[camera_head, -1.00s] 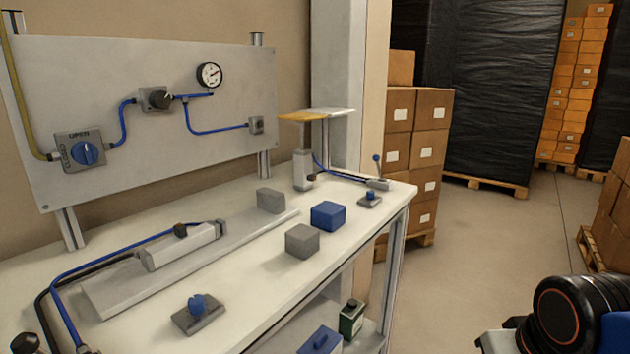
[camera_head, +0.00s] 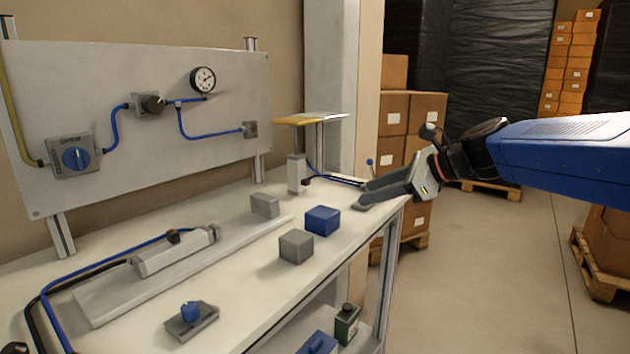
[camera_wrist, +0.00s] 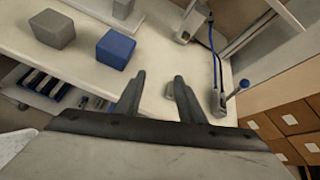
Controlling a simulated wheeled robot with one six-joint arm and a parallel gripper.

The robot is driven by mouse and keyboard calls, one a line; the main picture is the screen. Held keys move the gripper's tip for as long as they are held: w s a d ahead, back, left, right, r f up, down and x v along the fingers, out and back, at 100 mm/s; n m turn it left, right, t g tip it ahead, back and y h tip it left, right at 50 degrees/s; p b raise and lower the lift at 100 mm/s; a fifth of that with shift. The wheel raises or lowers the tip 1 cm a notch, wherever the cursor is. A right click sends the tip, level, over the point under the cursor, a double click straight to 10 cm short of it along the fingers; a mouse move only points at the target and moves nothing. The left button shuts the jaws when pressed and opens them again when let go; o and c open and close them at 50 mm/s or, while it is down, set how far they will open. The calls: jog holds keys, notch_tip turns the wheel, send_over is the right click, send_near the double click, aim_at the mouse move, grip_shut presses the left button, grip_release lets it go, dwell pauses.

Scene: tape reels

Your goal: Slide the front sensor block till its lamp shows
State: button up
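A grey cylinder (camera_head: 176,251) lies on a pale rail plate (camera_head: 110,301) on the bench, with a small dark block (camera_head: 173,237) on its top. An upright cylinder (camera_head: 296,173) at the bench's far end has another small dark block (camera_head: 306,181) at its foot. I cannot tell which is the front sensor block, and no lit lamp shows. My gripper (camera_head: 366,194) is over the bench's far right corner, apart from both blocks. In the wrist view my gripper (camera_wrist: 158,80) has its fingers apart and no held thing. A small grey piece shows between them, beyond the fingers.
A grey cube (camera_head: 296,246), a blue block (camera_head: 322,220) and another grey block (camera_head: 265,205) stand mid-bench. A blue-knobbed plate (camera_head: 192,320) is at the front. A lever with a blue ball (camera_wrist: 244,84) stands right of my fingers. The panel (camera_head: 210,110) rises behind.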

aim_at(309, 181)
jog(key=w+a+r+m+t+y, duration=0.1)
jog(key=w+r+m, duration=0.3)
jog(key=w, duration=0.2)
jog(key=x, duration=1.7)
jog(key=shift+s+a, duration=0.15)
jog(key=shift+a, duration=0.1)
grip_shut()
